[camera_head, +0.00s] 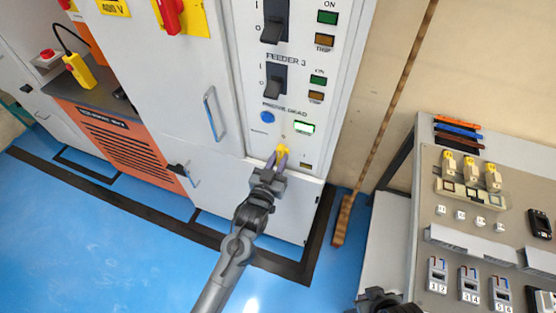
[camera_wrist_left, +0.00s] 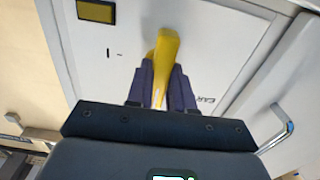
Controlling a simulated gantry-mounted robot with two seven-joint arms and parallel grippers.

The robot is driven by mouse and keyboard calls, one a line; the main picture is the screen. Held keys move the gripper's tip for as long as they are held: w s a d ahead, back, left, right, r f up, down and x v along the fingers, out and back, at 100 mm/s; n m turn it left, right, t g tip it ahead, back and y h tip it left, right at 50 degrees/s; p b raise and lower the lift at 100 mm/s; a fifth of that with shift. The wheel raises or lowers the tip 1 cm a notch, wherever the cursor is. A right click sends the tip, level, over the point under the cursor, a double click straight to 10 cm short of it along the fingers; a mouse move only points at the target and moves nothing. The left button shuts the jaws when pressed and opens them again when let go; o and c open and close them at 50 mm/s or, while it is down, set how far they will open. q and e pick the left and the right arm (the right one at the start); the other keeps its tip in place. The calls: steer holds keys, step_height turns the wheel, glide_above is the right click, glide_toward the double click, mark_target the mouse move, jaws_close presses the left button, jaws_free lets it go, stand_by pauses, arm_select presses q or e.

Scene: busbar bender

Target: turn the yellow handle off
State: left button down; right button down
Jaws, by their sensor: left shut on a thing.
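The yellow handle (camera_head: 283,150) is on the lower part of the white cabinet panel, below a lit green indicator. In the left wrist view the yellow handle (camera_wrist_left: 164,52) stands out from the white panel between the purple fingers. My left gripper (camera_head: 277,160) is shut on the handle, and it also shows in the left wrist view (camera_wrist_left: 161,85). The fingers hide the handle's lower part. The end of my right arm shows dark at the bottom edge in the head view; its fingers cannot be made out.
Above the handle are a blue button (camera_head: 267,117), the lit green indicator (camera_head: 304,127) and black feeder switches (camera_head: 276,86). A cabinet door handle (camera_head: 214,113) is to the left. A workbench (camera_head: 432,215) with electrical parts stands at right.

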arm_select(q)
steer(key=shift+f, duration=0.15)
steer(key=c, duration=1)
jaws_free()
steer(key=shift+s, duration=0.1)
steer(key=shift+s+a, duration=0.15)
steer(key=shift+s, duration=0.1)
steer(key=p+v, duration=0.2)
steer(key=v, duration=0.8)
